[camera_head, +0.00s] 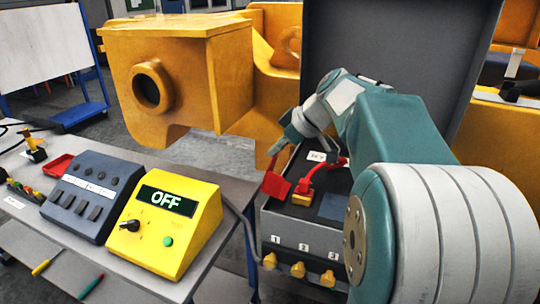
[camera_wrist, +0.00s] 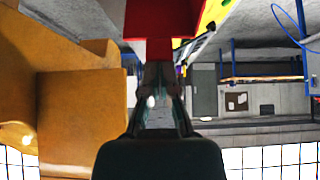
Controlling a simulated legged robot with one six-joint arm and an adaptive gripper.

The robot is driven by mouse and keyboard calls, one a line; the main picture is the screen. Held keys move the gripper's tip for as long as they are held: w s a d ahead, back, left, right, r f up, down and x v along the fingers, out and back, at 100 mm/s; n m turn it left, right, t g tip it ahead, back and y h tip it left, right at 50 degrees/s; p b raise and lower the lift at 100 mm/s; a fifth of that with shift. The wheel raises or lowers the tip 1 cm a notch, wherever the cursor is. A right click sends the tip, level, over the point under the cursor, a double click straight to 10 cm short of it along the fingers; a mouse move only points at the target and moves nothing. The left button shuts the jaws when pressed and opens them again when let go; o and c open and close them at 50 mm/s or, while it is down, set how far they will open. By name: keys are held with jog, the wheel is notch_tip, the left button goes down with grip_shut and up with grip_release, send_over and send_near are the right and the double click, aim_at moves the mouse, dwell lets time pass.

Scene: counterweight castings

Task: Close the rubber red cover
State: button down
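The red cover (camera_head: 275,184) is a flat red flap at the left edge of an open grey box (camera_head: 290,232). It stands tilted up, not flat on the box. My gripper (camera_head: 277,149) comes down from the upper right to the cover's top edge. In the wrist view the red cover (camera_wrist: 163,22) fills the top centre, and the fingertips of my gripper (camera_wrist: 164,68) meet at its near edge. The fingers look closed on that edge. The contact itself is small and partly hidden.
Inside the box is a red curved handle (camera_head: 322,170) with a yellow block (camera_head: 303,194). The grey lid (camera_head: 395,50) stands open behind. Yellow knobs (camera_head: 298,270) line the box front. A yellow console reading OFF (camera_head: 168,228) and a dark button box (camera_head: 90,196) stand on the left table.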

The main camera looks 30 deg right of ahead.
jog(key=s+d+t+y, duration=0.2)
jog(key=s+d+t, duration=0.1)
jog(key=s+d+t+y, duration=0.1)
jog(key=s+y, duration=0.1)
jog(key=shift+s+d+f+t, duration=0.2)
jog(key=shift+d+f+t, duration=0.1)
jog(key=shift+f, duration=0.1)
jog(key=shift+s+d+f+t+y, duration=0.4)
jog(key=shift+s+d+t+y, duration=0.25)
jog(key=shift+s+t, duration=0.15)
jog(key=shift+s+d+f, duration=0.35)
jog(key=shift+s+d, duration=0.05)
jog(key=shift+s, duration=0.05)
